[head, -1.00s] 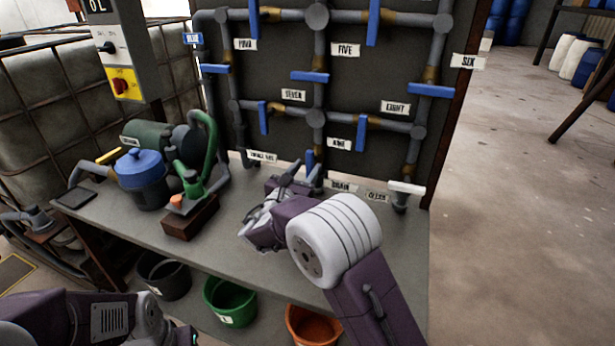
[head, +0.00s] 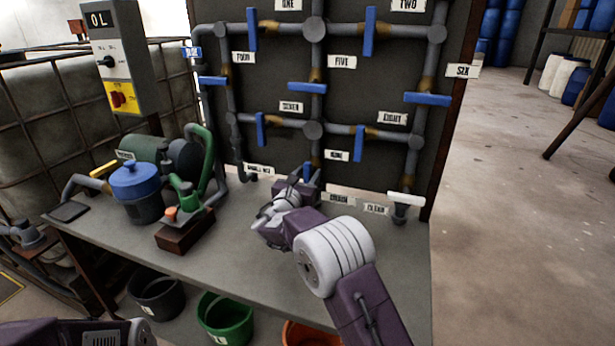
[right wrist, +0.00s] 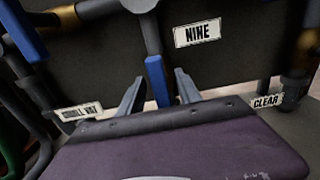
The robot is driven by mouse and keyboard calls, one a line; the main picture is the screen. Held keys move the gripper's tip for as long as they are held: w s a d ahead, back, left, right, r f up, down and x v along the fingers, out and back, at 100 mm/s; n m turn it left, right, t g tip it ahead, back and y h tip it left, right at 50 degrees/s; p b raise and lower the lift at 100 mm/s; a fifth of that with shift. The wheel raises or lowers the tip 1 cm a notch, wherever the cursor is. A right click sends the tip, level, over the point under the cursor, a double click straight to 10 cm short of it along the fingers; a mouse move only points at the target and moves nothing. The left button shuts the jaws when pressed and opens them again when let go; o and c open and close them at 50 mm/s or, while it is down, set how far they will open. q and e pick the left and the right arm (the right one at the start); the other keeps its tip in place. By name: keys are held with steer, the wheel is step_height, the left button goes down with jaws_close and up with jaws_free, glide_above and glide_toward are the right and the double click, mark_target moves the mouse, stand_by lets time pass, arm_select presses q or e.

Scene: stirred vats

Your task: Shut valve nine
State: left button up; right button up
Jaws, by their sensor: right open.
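The NINE label (head: 337,155) is on the dark panel, right of a vertical pipe. Valve nine's blue handle (head: 306,172) stands upright, in line with that pipe below a grey junction. In the right wrist view the handle (right wrist: 157,82) shows between the two fingers of my right gripper (right wrist: 161,74), apart from both. My right gripper (head: 304,187) is open and empty, low in front of the handle. It hides the handle's lower part in the head view. My left gripper is out of view; only part of my left arm shows at the lower left.
Other blue valve handles (head: 307,87) sit on the pipes above. A CLEAR label (head: 376,208) and a grey outlet (head: 401,208) are to the right. A pump with a blue lid (head: 134,179) stands on the bench (head: 240,245) at left. Buckets (head: 226,318) are below.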

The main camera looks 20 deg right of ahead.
jaws_close()
steer(key=shift+f+m+b, duration=0.15)
steer(key=shift+m+b, duration=0.15)
steer(key=shift+b, duration=0.2)
steer(key=m+b, duration=0.4)
steer(key=b, duration=0.1)
steer(key=m+b, duration=0.5)
steer(key=b, duration=0.1)
steer(key=f+m+b, duration=0.1)
steer(key=m+b, duration=0.3)
steer(key=b, duration=0.2)
steer(key=shift+s+d+m, duration=0.25)
steer(key=shift+d+m, duration=0.05)
steer(key=shift+d, duration=0.1)
steer(key=shift+m+b, duration=1.6)
steer(key=shift+m, duration=0.3)
steer(key=shift+r, duration=0.1)
